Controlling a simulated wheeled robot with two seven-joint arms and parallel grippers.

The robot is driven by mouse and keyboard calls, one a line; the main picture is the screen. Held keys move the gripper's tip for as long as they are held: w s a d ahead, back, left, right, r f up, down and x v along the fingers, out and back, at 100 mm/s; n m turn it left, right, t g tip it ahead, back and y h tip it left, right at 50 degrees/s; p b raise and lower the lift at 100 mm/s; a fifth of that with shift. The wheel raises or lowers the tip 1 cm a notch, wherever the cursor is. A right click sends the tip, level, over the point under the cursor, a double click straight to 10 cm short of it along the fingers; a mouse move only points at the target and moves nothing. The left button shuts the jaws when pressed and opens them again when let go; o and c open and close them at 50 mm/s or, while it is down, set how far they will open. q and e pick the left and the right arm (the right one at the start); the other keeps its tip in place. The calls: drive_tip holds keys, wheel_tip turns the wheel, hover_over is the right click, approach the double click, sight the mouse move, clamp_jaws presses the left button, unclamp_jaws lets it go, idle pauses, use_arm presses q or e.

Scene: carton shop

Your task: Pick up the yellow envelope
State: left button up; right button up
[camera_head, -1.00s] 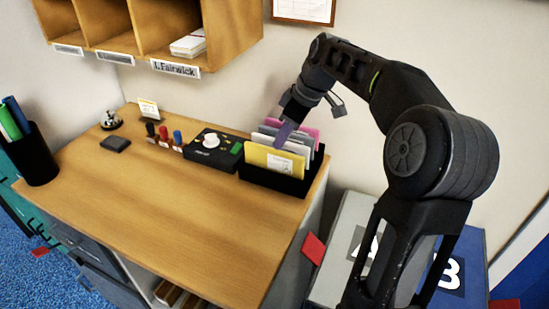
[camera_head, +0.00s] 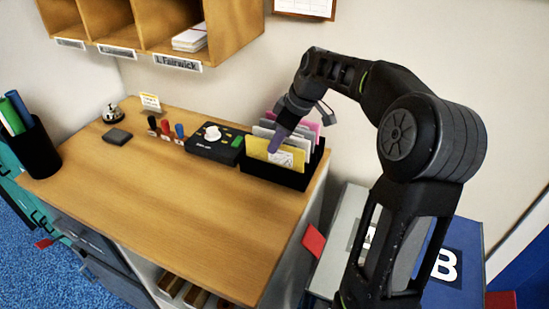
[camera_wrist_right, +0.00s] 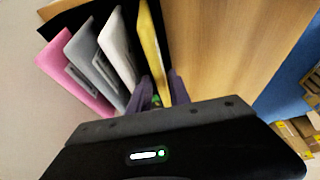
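The yellow envelope (camera_head: 262,150) stands upright at the front of the black sorter (camera_head: 270,176) on the desk. It has a pale label on its face. My right gripper (camera_head: 278,142) reaches down from above at this envelope, one purple finger in front of its face. In the right wrist view the yellow envelope (camera_wrist_right: 156,45) runs down between the two purple fingers of my right gripper (camera_wrist_right: 164,90). A gap shows between the fingers, so the gripper looks open around the envelope's edge. My left gripper is out of view.
White, grey and pink envelopes (camera_wrist_right: 65,65) stand close behind the yellow one. A black box with a white knob (camera_head: 212,135) and stamps (camera_head: 166,128) stand left of the sorter. A wall shelf (camera_head: 235,30) hangs above. The desk's front is clear.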

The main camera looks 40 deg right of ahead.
sight(275, 160)
drive_tip(key=x, duration=0.3)
drive_tip(key=shift+f+p, duration=0.1)
drive_tip(key=shift+p, duration=0.2)
drive_tip(key=shift+w, duration=0.1)
drive_tip(key=shift+f+b, duration=0.3)
drive_tip(key=shift+b, duration=0.05)
idle(0.7)
drive_tip(key=shift+c, duration=0.4)
clamp_jaws()
